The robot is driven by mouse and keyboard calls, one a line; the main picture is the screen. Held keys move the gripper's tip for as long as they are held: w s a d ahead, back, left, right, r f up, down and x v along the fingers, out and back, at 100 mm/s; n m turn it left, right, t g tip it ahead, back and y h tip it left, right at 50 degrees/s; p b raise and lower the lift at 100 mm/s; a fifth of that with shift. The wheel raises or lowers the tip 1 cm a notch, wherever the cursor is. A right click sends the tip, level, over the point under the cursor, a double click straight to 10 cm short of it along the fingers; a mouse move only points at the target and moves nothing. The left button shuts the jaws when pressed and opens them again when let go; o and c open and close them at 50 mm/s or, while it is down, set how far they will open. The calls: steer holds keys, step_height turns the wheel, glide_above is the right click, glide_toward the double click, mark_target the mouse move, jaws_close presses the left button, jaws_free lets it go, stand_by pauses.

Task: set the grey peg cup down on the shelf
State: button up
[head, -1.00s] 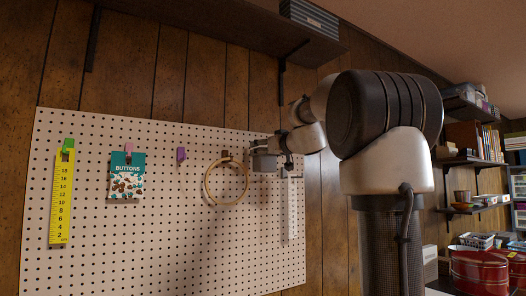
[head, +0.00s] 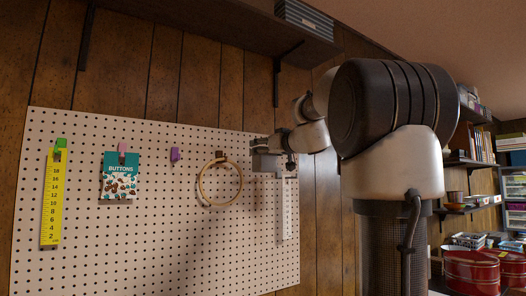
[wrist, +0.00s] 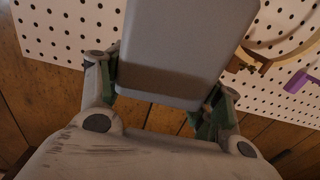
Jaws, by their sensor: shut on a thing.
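The grey peg cup (wrist: 178,45) fills the upper middle of the wrist view. My gripper (wrist: 162,92) is shut on it, with a green-padded finger on each side. In the head view the cup (head: 265,162) is small and partly hidden by my gripper (head: 281,146). It is in front of the pegboard's upper right part, right of the wooden hoop. I cannot tell whether it touches the board. A dark wall shelf (head: 215,22) runs above the pegboard. Other dark shelves (head: 468,161) hang at the right.
The pegboard (head: 110,250) carries a yellow ruler (head: 52,205), a buttons packet (head: 119,180), a purple clip (head: 175,155), the hoop (head: 203,192) and a white strip (head: 288,210). Red tins (head: 470,272) stand lower right.

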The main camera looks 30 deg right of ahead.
steer(key=shift+w, duration=0.15)
steer(key=shift+w+a, duration=0.1)
steer(key=shift+w, duration=2.35)
